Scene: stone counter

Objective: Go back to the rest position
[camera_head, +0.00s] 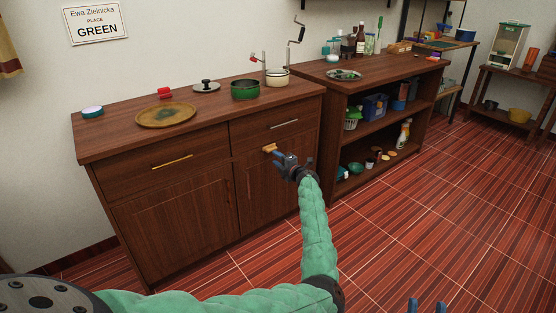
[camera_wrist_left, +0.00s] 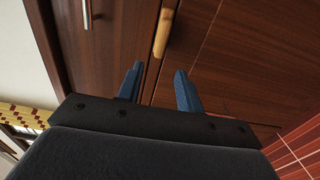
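My left gripper (camera_head: 279,155) is in front of the wooden cabinet (camera_head: 205,205), by the tan handle (camera_head: 270,148) of its right door. In the left wrist view its two blue fingers (camera_wrist_left: 158,75) are apart with nothing between them. The tan handle (camera_wrist_left: 163,32) lies beyond the fingertips there; I cannot tell the exact gap. My right gripper (camera_head: 426,305) shows only as two blue fingertips at the bottom edge of the head view. They are apart, with nothing visible between them; the rest is out of frame.
The cabinet top holds a wooden plate (camera_head: 166,115), a green pot (camera_head: 245,90), a cream pot (camera_head: 277,78), a lid (camera_head: 206,86) and a red item (camera_head: 165,92). An open shelf unit (camera_head: 385,100) stands to the right. The tiled floor (camera_head: 450,210) at right is clear.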

